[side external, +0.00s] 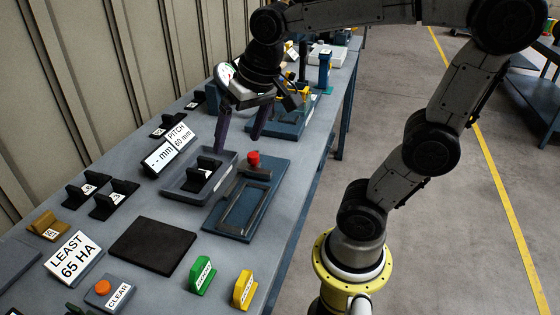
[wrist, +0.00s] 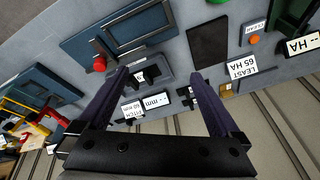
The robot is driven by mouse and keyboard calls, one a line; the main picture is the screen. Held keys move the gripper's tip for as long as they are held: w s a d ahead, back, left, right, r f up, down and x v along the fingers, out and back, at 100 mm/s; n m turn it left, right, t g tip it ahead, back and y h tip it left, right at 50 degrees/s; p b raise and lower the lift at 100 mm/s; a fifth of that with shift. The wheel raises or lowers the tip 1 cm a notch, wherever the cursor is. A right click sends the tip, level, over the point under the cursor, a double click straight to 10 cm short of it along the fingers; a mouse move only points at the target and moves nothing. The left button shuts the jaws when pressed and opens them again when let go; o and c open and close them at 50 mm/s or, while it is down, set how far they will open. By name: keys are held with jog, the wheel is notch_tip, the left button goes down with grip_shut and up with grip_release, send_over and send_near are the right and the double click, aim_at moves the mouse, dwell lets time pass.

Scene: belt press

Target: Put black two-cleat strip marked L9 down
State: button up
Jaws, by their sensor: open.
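A black two-cleat strip (side external: 204,169) sits in a shallow grey tray (side external: 178,191) on the bench, its cleats pointing up. Its white label is too small to read, so I cannot tell whether it is L9. It also shows in the wrist view (wrist: 148,74). My gripper (side external: 240,141) is above the tray's far side, with its two purple fingers apart and nothing between them. The wrist view shows the fingertips (wrist: 160,74) wide apart, the strip nearer the left finger. Other black cleated strips stand on the bench: two at left (side external: 82,193) (side external: 114,202) and one farther back (side external: 166,127).
A blue press plate with a red knob (side external: 253,158) lies right of the tray. Signs reading "PITCH 60 mm" (side external: 180,137) and "-- mm" (side external: 158,157) stand behind it. A dark mat (side external: 152,246), brown strip (side external: 48,226), green (side external: 202,274) and yellow (side external: 244,289) blocks are nearer.

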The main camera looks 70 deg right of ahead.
jog(key=s+a+f+n+t, duration=0.1)
jog(key=s+a+f+n, duration=0.1)
jog(key=s+n, duration=0.3)
jog(key=s+f, duration=0.1)
jog(key=s, duration=0.3)
jog(key=shift+n+t, duration=0.3)
jog(key=shift+t, duration=0.1)
